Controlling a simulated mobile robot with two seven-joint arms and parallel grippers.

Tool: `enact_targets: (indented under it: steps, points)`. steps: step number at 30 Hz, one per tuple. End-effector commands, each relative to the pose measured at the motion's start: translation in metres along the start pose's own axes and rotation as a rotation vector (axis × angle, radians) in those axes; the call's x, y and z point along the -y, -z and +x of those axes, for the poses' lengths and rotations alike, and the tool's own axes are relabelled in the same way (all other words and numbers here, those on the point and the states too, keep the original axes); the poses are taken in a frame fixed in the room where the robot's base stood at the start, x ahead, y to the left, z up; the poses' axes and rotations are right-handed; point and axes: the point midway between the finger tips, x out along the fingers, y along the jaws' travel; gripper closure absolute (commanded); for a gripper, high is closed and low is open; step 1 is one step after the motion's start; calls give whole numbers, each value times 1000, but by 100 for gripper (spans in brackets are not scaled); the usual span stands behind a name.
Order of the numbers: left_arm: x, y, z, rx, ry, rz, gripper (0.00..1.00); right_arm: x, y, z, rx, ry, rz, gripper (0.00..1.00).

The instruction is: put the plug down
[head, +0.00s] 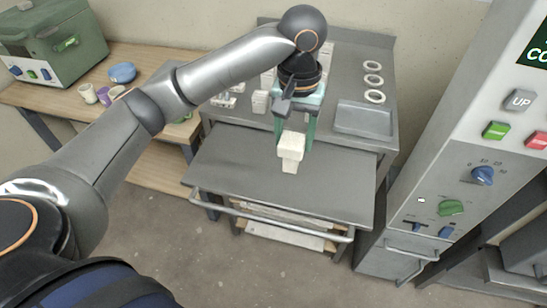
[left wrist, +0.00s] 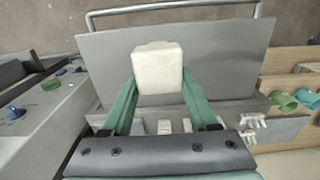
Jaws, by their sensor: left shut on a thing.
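The plug (head: 291,147) is a cream block with a wide head and a narrower lower part. My left gripper (head: 294,143) is shut on it, with the green fingers on either side. The plug hangs upright over the grey metal shelf (head: 235,165) at the front of the metal table. In the left wrist view the plug (left wrist: 158,68) sits between the two fingertips of my left gripper (left wrist: 157,80). I cannot tell from these views how far its lower end is above the shelf. My right gripper is not in view.
On the metal table behind stand several white pieces (head: 260,101), white rings (head: 374,80) and a shallow tray (head: 365,118). A wooden bench with cups and a green machine (head: 50,40) is at left. A control cabinet (head: 470,150) stands at right. The grey shelf around the plug is clear.

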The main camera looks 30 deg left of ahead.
Motion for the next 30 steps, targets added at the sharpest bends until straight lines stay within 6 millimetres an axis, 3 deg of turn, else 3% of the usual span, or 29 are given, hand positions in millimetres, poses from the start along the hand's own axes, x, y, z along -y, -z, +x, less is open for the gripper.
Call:
enact_targets:
  steps: [10, 15, 25, 30]
  points:
    - [69, 46, 42, 4, 0, -5, 100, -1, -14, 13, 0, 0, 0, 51]
    - [88, 60, 75, 3, -3, 0, 100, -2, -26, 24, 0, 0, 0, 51]
    - [104, 71, 94, 0, -1, 1, 100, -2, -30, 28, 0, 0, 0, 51]
    - [108, 72, 117, 2, 1, 2, 100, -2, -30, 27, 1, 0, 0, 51]
